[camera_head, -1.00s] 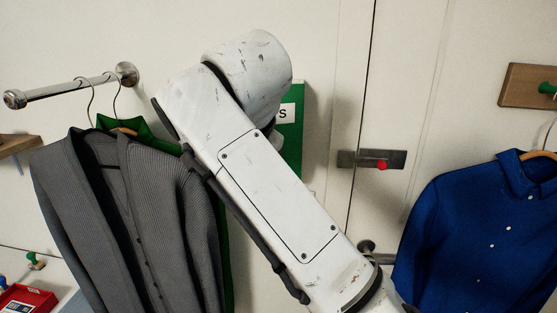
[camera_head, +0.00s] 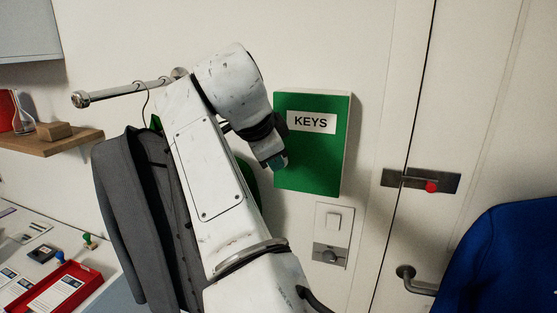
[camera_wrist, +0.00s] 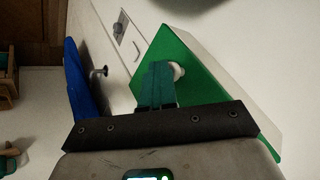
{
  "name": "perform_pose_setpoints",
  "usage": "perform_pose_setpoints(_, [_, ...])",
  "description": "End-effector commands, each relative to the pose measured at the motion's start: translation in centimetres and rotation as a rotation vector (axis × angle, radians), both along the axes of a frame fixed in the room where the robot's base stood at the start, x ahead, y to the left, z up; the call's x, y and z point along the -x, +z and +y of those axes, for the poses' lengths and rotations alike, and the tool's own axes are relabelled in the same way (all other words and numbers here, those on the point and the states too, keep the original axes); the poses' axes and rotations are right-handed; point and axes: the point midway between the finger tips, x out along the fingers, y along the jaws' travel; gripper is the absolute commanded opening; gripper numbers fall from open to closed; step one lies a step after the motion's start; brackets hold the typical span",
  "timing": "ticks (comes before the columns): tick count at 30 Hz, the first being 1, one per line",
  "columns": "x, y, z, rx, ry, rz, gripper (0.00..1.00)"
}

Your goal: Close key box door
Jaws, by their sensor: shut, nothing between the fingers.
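The key box (camera_head: 346,145) hangs on the white wall. It has a pale body and a green door (camera_head: 312,165) with a white "KEYS" label. The door looks flush with the body; no gap shows, but its left edge is partly hidden by my gripper. My gripper (camera_head: 280,163) is at the door's lower left side. In the wrist view, the teal fingers (camera_wrist: 158,72) are together and empty, in front of the green door (camera_wrist: 205,85), next to a round white knob (camera_wrist: 178,70). I cannot tell whether they touch it.
A grey jacket (camera_head: 135,220) hangs from a metal rail (camera_head: 120,92) left of my arm. A wall switch panel (camera_head: 332,235) is below the box. A door with a red-knobbed latch (camera_head: 420,181) and a blue shirt (camera_head: 500,260) are at right. A desk with a red tray (camera_head: 62,292) is lower left.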

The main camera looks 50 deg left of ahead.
Motion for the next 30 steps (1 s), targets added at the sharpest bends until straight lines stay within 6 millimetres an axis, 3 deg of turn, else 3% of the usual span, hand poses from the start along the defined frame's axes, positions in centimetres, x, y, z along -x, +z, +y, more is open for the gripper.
perform_pose_setpoints(20, [-0.1,0.7,0.2,-0.014,0.006,-0.010,0.00])
perform_pose_setpoints(30, [3.2,5.2,-1.3,-0.011,0.004,-0.007,0.00])
